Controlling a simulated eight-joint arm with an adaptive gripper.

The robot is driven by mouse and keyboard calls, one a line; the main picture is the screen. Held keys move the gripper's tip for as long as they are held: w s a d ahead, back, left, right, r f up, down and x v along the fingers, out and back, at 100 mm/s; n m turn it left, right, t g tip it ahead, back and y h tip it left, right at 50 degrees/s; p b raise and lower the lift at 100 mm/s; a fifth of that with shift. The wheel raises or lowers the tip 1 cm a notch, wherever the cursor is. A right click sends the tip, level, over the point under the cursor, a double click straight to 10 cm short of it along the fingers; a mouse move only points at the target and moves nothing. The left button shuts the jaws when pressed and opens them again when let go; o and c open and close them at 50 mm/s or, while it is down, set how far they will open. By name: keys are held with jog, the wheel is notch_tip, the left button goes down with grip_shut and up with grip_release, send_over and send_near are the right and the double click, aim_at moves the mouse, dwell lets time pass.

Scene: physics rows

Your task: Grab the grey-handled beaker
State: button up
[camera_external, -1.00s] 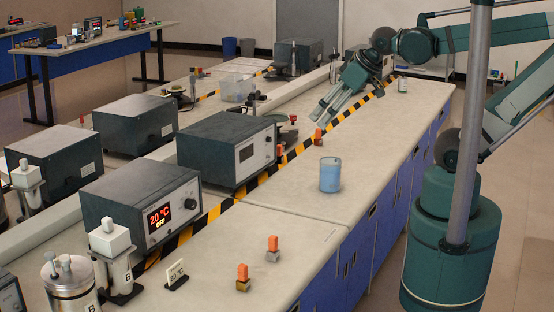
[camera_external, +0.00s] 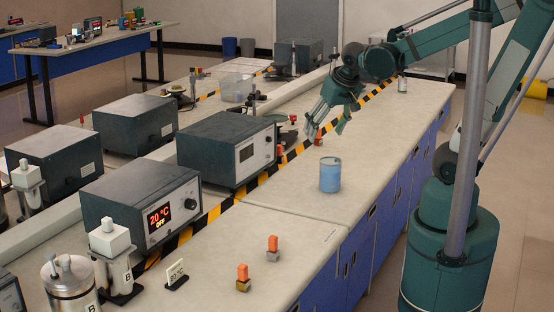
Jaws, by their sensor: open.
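A light blue beaker (camera_external: 329,175) stands upright on the near bench, right of the striped tape. I see no grey handle on it at this size. A small pale container (camera_external: 402,85) stands farther back near the bench's right edge; its details are too small to tell. My gripper (camera_external: 326,130) is open and empty, its fingers pointing down above the bench, behind the blue beaker and apart from it.
Dark instrument boxes (camera_external: 226,148) line the left of the black-and-yellow tape (camera_external: 262,185). Small orange-topped blocks (camera_external: 272,249) stand at the front, and others lie near the tape below my gripper. The bench top (camera_external: 300,222) around the blue beaker is clear.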

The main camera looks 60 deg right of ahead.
aim_at(333, 173)
jog(key=w+d+f+m+g+h+b, duration=0.1)
jog(key=d+f+m+g+h+b, duration=0.1)
jog(key=d+f+m, duration=0.5)
jog(key=shift+w+d+f+g+b, duration=0.45)
jog(key=shift+d+f+b, duration=0.3)
jog(key=shift+d+f, duration=1)
jog(key=shift+f, duration=0.1)
jog(key=shift+b+x, duration=0.4)
jog(key=shift+x, duration=0.8)
jog(key=shift+f, duration=0.1)
jog(key=shift+b+x, duration=1.05)
jog(key=shift+x, duration=1.5)
jog(key=shift+s+a, duration=0.1)
jog(key=shift+a, duration=0.1)
